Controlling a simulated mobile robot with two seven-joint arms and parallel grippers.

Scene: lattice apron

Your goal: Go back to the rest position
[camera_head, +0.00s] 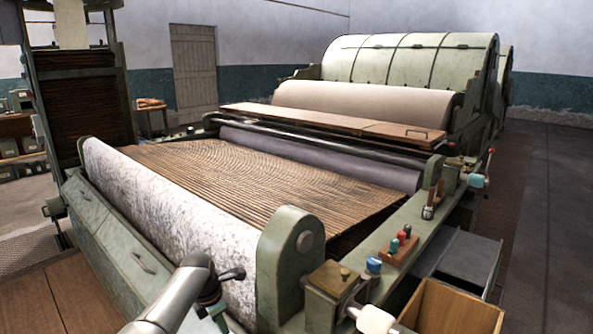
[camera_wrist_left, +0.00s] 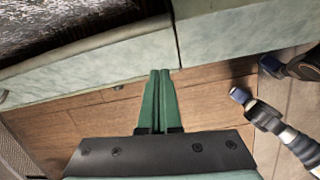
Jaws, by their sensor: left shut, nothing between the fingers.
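My left gripper (camera_head: 217,312) shows at the bottom of the head view, at the end of my grey left arm. It is beside the near end of the pale speckled roller, on the near side of the machine. In the left wrist view its two green fingers (camera_wrist_left: 160,75) are together, with nothing between them. They point towards the pale green side panel (camera_wrist_left: 95,65) of the machine, over the wooden floor. I cannot tell whether they touch the panel.
The machine's speckled roller (camera_head: 180,225) and brown slatted apron (camera_head: 260,180) fill the middle. An open wooden box (camera_head: 455,308) stands at lower right, near a rack of coloured knobs (camera_head: 398,250). Bare plank floor (camera_head: 60,290) lies at lower left.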

